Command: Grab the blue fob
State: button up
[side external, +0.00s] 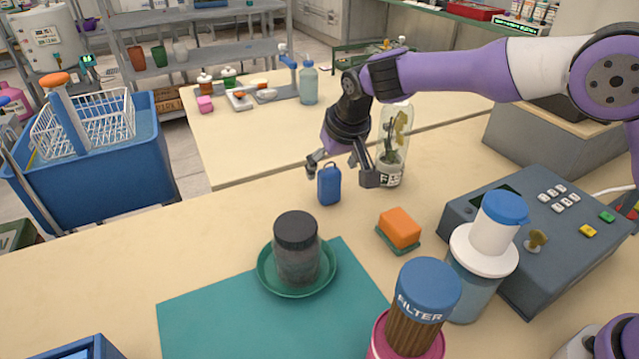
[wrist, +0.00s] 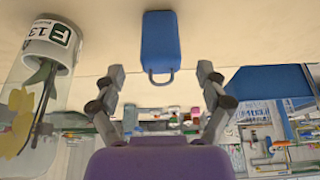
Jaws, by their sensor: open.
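The blue fob (side external: 329,186) stands upright on the cream bench, with a small loop at its top. It also shows in the wrist view (wrist: 160,40), at top centre, with its loop toward me. My gripper (side external: 341,173) is open just above the fob, its two fingers apart. In the wrist view my open fingertips (wrist: 161,73) are on either side of the fob's line, and its body lies beyond them. Nothing is between the fingers except perhaps the loop end; I cannot tell any contact.
A glass jar with a plant (side external: 392,155) stands close beside my gripper. An orange sponge (side external: 400,228) lies nearer. A dark-lidded jar (side external: 297,250) sits in a green saucer (side external: 264,281) on a teal mat (side external: 200,325). A grey control box (side external: 520,265) and bottles are at right.

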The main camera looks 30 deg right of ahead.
aim_at(331, 172)
jog(key=x, duration=0.3)
jog(key=shift+f, duration=0.1)
jog(key=c, duration=1.3)
jog(key=shift+o, duration=0.3)
